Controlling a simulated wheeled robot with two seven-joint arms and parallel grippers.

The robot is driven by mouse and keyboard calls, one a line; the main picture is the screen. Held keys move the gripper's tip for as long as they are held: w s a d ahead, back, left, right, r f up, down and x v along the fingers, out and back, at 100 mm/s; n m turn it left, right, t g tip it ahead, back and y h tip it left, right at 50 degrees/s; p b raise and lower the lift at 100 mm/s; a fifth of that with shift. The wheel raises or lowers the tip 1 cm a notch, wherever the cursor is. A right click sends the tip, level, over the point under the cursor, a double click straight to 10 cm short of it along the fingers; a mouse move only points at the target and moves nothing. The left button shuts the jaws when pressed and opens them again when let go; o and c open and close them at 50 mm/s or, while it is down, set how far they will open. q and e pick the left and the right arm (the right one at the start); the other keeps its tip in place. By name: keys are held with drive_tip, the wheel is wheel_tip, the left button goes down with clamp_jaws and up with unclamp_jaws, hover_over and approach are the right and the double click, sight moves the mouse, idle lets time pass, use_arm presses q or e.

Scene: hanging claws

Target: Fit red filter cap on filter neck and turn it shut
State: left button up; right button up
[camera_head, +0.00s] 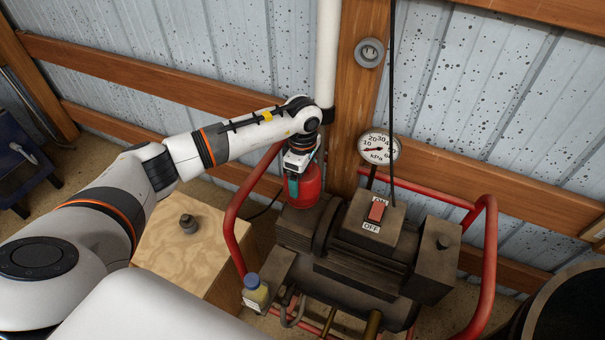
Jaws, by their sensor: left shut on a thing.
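The red filter cap (307,188) is a round red piece at the back left of the dark pump. My left gripper (294,182) points down at it from above and is shut on it. The cap looks upright, over the pump's back left part. The filter neck is hidden behind the cap and gripper, so I cannot tell whether the cap is seated on it. My right gripper is out of view.
The pump (365,258) has a red ON/OFF switch (377,211), a pressure gauge (379,149) and a red tube frame (488,250). A wooden box (185,255) with a dark knob (188,223) stands left. A black cable (392,80) hangs above.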

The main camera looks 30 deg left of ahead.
use_arm(q)
drive_tip(key=shift+f, duration=0.35)
drive_tip(key=o, duration=0.9)
drive_tip(key=shift+c, duration=0.2)
wheel_tip(320, 180, up, 7)
drive_tip(key=p, duration=0.4)
drive_tip(key=shift+r, duration=0.6)
drive_tip(key=shift+f, duration=0.1)
